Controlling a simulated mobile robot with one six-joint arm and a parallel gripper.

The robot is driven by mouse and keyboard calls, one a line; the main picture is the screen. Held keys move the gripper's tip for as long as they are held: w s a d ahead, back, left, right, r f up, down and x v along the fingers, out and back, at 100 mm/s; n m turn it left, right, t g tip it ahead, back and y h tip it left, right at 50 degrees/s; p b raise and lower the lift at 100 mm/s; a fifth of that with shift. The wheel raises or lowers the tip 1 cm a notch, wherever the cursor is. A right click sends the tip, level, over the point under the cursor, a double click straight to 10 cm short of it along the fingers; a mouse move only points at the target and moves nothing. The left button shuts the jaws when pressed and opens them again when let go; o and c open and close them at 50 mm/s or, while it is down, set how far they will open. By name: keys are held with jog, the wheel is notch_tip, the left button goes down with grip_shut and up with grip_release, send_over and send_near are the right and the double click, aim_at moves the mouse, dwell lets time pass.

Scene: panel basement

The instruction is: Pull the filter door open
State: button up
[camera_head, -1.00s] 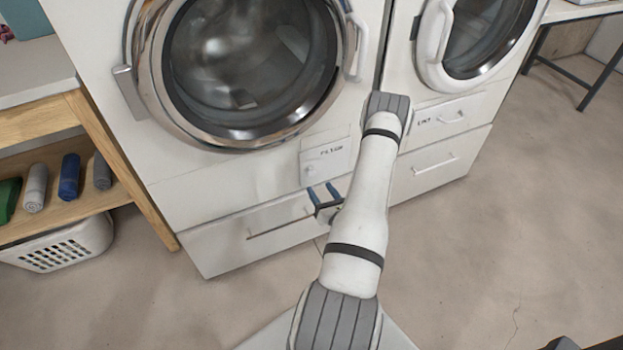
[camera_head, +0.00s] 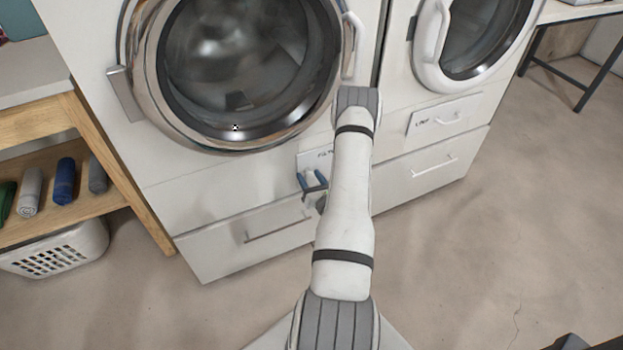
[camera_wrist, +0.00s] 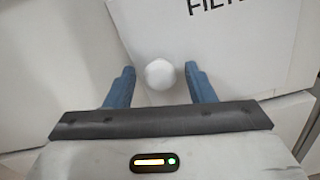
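The filter door (camera_head: 311,159) is a small white panel low on the left machine, partly hidden behind my arm. In the wrist view the filter door (camera_wrist: 235,50) fills the upper middle, with part of the word FILTER at the top. Its round white knob (camera_wrist: 159,74) sits between my two blue fingers. My gripper (camera_head: 313,180) is open in front of the door, and it also shows in the wrist view (camera_wrist: 160,76). A gap shows between each finger and the knob. The door looks shut.
The round washer door (camera_head: 240,70) is above, and a drawer with a bar handle (camera_head: 278,222) is below. The right machine has a lint panel (camera_head: 437,120). A wooden shelf (camera_head: 75,215) with rolled towels and a white basket (camera_head: 58,248) stand at left.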

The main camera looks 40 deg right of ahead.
grip_shut()
dwell(0.3)
jog(key=shift+s+d, duration=0.1)
jog(key=shift+s, duration=0.05)
